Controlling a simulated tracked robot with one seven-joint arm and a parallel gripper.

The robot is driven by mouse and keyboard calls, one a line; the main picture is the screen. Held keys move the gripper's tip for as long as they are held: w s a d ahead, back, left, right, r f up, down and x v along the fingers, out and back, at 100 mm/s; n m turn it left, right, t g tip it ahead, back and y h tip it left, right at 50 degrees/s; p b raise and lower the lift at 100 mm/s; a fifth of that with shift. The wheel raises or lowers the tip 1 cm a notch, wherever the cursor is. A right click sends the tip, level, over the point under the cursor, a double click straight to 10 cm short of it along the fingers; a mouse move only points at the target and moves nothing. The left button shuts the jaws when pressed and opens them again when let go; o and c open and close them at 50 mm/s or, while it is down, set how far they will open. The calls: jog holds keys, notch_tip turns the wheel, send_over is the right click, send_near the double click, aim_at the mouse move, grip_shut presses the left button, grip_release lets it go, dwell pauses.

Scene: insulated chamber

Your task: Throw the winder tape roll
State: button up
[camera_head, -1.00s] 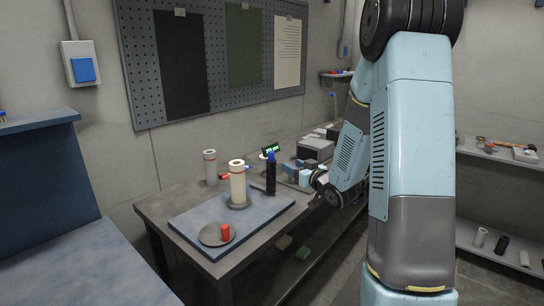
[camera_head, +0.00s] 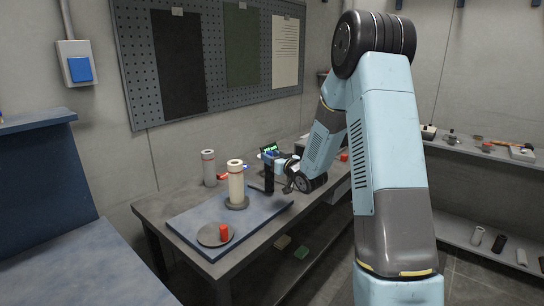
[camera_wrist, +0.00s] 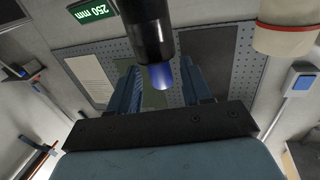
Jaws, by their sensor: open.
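I cannot tell for sure which thing is the winder tape roll. A black upright cylinder with a blue top (camera_head: 269,177) stands on the blue-grey board. In the wrist view, the black cylinder (camera_wrist: 146,25) hangs into the picture with its blue end (camera_wrist: 160,76) between or in front of my fingers. My gripper (camera_head: 280,162) is open, close beside the cylinder's upper part; contact cannot be made out. Its two fingers also show in the wrist view (camera_wrist: 160,88). A cream cylinder with a red ring (camera_head: 236,184) stands left of the black one.
The blue-grey board (camera_head: 200,213) lies on the workbench (camera_head: 152,208). A small red cylinder (camera_head: 224,232) stands on a grey disc (camera_head: 207,236). A grey cylinder (camera_head: 208,168) stands behind. Shelves (camera_head: 480,150) line the right wall.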

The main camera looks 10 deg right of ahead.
jog(key=shift+x, duration=1)
jog(key=shift+c, duration=0.4)
grip_shut()
